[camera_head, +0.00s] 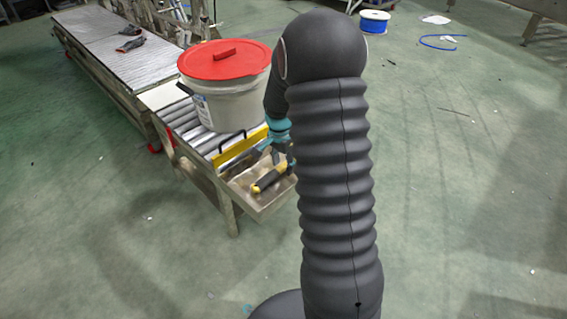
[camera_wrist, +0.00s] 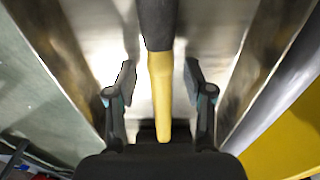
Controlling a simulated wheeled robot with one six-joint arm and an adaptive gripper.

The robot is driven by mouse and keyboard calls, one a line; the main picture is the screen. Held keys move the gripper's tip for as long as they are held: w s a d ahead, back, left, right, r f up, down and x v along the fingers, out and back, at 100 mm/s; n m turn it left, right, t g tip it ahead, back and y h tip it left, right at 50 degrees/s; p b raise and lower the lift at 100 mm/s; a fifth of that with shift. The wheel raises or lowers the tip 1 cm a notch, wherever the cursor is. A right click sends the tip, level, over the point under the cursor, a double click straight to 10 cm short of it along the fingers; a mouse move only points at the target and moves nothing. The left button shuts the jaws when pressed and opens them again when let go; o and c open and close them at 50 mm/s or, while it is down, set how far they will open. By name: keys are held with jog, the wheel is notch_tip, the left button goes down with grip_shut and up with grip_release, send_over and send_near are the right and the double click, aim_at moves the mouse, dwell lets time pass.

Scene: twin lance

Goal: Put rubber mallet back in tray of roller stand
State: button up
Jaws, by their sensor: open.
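The rubber mallet (camera_head: 268,180), with a yellow and dark handle, lies in the metal tray (camera_head: 268,207) at the near end of the roller stand. In the wrist view its handle (camera_wrist: 162,85) runs lengthwise between my fingers, yellow nearer me and dark farther off; the mallet head cannot be made out. The tray's bare floor (camera_wrist: 105,45) shows beneath, with a wall on each side. My gripper (camera_wrist: 160,90) is open, one finger on each side of the yellow part with gaps showing. In the head view my arm partly hides the gripper and tray.
A white bucket (camera_head: 236,108) with a red lid stands on the rollers (camera_head: 183,123) behind the tray. A yellow plate with a black handle (camera_head: 238,147) stands between bucket and tray. Gloves (camera_head: 130,42) lie on the far conveyor. The green floor at left is clear.

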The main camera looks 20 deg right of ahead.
jog(key=shift+r, duration=0.1)
jog(key=s+a+r+n+t+p, duration=0.1)
jog(key=s+a+r, duration=0.1)
jog(key=r, duration=0.7)
jog(key=s+a+r+n+p, duration=0.1)
jog(key=s+a+r+n, duration=0.1)
jog(key=r, duration=0.7)
jog(key=s+a+r+n+t, duration=0.1)
jog(key=s+a+r+n, duration=0.1)
jog(key=s, duration=0.5)
jog(key=s+a+r+n+t, duration=0.2)
jog(key=s+a+n, duration=0.2)
jog(key=s, duration=0.4)
jog(key=s+a+r+n+t, duration=0.1)
jog(key=s+a+r+n, duration=0.2)
jog(key=s+n, duration=0.2)
jog(key=shift+s+a+t+y, duration=0.3)
jog(key=shift+s+t, duration=0.1)
jog(key=shift+s, duration=1.15)
jog(key=shift+r, duration=0.1)
